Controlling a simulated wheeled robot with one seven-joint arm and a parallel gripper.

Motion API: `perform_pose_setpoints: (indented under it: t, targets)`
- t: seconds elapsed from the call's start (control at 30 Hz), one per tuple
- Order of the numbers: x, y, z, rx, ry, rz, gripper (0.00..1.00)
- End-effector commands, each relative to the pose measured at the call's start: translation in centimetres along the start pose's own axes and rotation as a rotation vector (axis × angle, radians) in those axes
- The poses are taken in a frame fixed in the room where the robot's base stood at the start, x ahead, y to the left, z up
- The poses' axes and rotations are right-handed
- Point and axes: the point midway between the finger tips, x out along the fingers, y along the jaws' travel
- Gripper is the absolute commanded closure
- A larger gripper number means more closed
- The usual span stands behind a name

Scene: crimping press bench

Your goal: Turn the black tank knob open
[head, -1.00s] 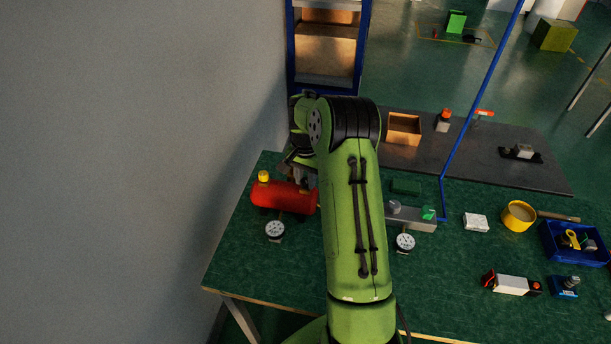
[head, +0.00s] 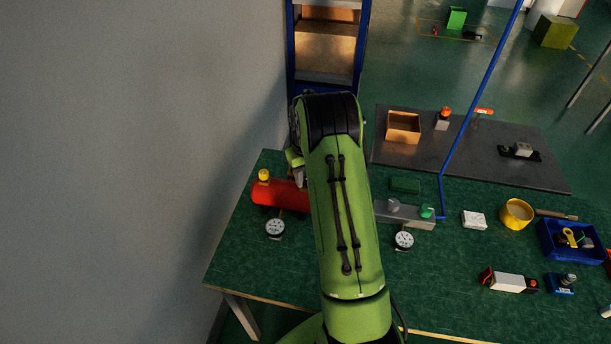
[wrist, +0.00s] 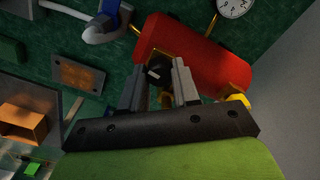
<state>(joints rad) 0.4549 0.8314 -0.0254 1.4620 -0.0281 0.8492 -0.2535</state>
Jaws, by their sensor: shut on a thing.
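The red tank (head: 278,193) lies on the left part of the green bench, partly hidden behind my arm in the head view. It also shows in the wrist view (wrist: 200,55), running diagonally above my gripper. My gripper is shut on the knob. In the head view my arm hides the knob and the fingers. How far the knob is turned cannot be told.
A round gauge (head: 275,228) is in front of the tank, and a second gauge (head: 404,240) is right of my arm. A grey block (head: 405,213) with a blue pipe stands nearby. The wall is close on the left.

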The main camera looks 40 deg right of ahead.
Motion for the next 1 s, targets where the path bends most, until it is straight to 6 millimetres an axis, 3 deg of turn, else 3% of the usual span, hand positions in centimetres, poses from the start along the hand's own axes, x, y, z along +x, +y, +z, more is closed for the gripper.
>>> perform_pose_setpoints:
  t: [0.3,0.87,0.9,1.0]
  targets:
    - [-0.09,0.01,-0.13,-0.129,0.005,0.001,1.00]
    - [-0.11,0.00,-0.15,-0.158,0.006,0.001,1.00]
    - [-0.11,0.00,-0.15,-0.158,0.006,0.001,0.66]
    - [-0.09,0.00,-0.13,-0.157,0.005,0.001,0.51]
